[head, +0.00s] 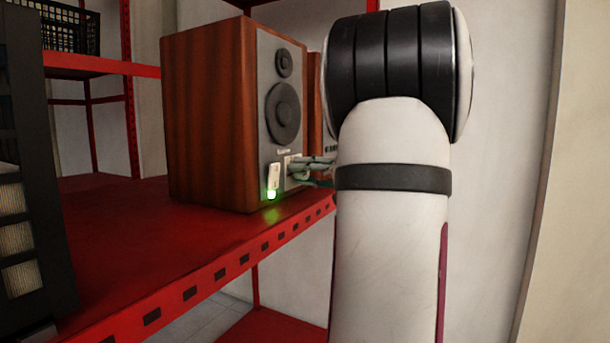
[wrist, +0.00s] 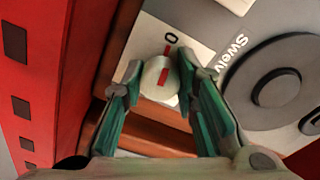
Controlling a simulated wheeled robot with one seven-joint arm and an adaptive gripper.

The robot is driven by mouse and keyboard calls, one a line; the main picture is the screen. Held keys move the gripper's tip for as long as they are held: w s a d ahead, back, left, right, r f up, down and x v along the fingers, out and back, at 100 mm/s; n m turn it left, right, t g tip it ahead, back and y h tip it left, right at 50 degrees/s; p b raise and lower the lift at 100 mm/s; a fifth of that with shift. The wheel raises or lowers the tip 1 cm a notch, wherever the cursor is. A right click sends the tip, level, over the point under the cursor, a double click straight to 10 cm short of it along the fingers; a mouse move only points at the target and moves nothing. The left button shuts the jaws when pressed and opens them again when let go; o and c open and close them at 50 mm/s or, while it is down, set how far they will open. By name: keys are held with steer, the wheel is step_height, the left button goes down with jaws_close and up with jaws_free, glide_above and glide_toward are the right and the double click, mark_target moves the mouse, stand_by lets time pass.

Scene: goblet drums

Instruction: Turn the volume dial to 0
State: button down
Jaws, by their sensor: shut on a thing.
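The speaker (head: 210,120) has a wooden cabinet and a grey front, and stands on a red shelf. The volume dial (wrist: 158,90) is a small pale round knob with a red mark, on a white plate on the speaker front. A "0" (wrist: 171,38) is printed above it, with a red tick beneath. The dial's red mark points up, roughly toward that tick. My gripper (wrist: 161,73) is shut on the dial, with one green-padded finger on each side. In the head view my gripper (head: 308,168) is at the lower speaker front and hides the dial.
A white switch plate (head: 272,180) with a lit green light is left of my gripper. The red shelf (head: 130,240) has free room left of the speaker. A dark crate (head: 30,190) stands at the far left. A second wooden cabinet (head: 315,100) shows behind the speaker.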

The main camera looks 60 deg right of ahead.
stand_by(0.4)
steer(key=c, duration=1.2)
jaws_free()
steer(key=shift+c, duration=0.2)
steer(key=s, duration=1.2)
steer(key=shift+d, duration=0.2)
